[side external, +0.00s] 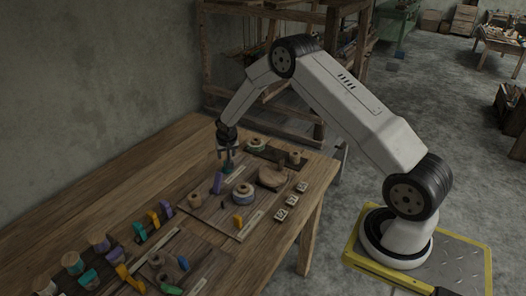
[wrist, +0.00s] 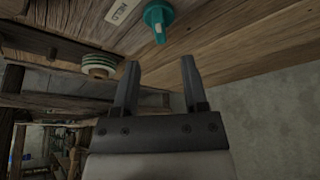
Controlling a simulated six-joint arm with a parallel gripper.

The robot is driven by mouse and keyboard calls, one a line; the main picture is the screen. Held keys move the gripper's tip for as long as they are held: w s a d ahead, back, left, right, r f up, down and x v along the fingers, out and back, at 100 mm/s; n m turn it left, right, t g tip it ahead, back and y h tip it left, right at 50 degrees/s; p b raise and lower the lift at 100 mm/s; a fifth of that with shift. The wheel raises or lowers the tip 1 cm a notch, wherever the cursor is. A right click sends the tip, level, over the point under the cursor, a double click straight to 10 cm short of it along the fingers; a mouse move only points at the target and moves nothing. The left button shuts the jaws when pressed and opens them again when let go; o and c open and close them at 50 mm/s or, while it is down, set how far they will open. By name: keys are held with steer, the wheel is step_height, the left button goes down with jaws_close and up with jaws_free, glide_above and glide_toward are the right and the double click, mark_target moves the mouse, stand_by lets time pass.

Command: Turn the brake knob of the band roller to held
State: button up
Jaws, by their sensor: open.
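A teal knob (wrist: 158,17) with a pale mark on its grip shows at the top of the wrist view. Its marked end points down the picture, toward my gripper. A label reading HELD (wrist: 123,12) lies to its left, and the mark does not point at it. In the side view the teal knob (side external: 228,168) stands on the board just below my gripper (side external: 227,152). My gripper's two fingers (wrist: 160,60) are apart and empty, with the knob beyond their tips. Contact with the knob cannot be made out. Which roller the knob belongs to is unclear.
A pale wound spool (wrist: 98,66) sits left of the fingers in the wrist view. On the wooden table (side external: 160,165) a purple piece (side external: 217,182) and a blue-and-cream spool (side external: 243,193) stand near the gripper. Several colored pegs line the lower left. A wooden frame stands behind.

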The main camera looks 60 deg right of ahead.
steer(key=shift+x, duration=3.35)
jaws_close()
